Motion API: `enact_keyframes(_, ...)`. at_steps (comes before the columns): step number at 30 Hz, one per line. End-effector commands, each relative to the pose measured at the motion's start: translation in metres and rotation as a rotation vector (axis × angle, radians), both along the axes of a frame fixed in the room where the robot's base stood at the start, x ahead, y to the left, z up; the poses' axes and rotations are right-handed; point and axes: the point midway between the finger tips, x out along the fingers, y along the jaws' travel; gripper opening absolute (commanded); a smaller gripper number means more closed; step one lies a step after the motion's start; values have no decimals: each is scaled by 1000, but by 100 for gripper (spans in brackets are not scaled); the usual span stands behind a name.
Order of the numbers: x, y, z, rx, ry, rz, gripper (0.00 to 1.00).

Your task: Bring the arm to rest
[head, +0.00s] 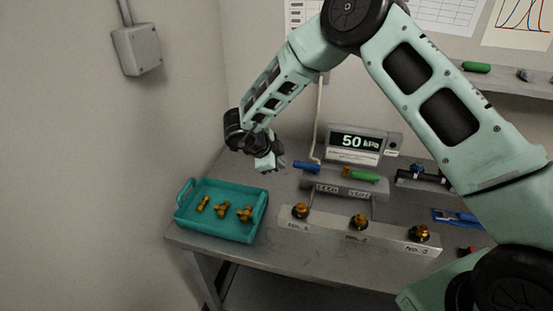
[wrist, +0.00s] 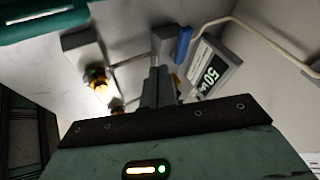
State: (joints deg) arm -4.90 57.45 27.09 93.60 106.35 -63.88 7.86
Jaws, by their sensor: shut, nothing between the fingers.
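My arm reaches from the right across the head view, and my gripper (head: 281,163) hangs above the back of the table, to the right of and behind the teal tray. In the wrist view its fingers (wrist: 158,85) are together with nothing between them. Behind the fingers in that view are the blue handle (wrist: 183,45) and the display box (wrist: 212,72), turned on its side. The gripper appears clear of the things around it, though its exact height above the table cannot be told.
The teal tray (head: 191,226) holds several brass fittings. A blue handle (head: 307,166) and a green handle (head: 362,176) sit on a grey block before the 50 kPa display (head: 357,142). A long metal strip (head: 330,233) bears brass fittings. My arm hides part of the table's right side.

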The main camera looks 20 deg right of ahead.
Motion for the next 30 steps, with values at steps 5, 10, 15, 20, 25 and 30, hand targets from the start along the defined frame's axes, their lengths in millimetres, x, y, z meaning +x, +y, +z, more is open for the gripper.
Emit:
enact_keyframes(5,1,1,1,2,-5,7,0)
enact_keyframes(10,20,37,39,53,-111,255,0)
enact_keyframes(15,11,124,111,136,-234,815,0)
enact_keyframes(20,-65,195,160,169,-203,1380,0)
enact_keyframes(25,-185,213,177,134,-2,1915,0)
enact_keyframes(30,-294,169,171,41,332,2303,0)
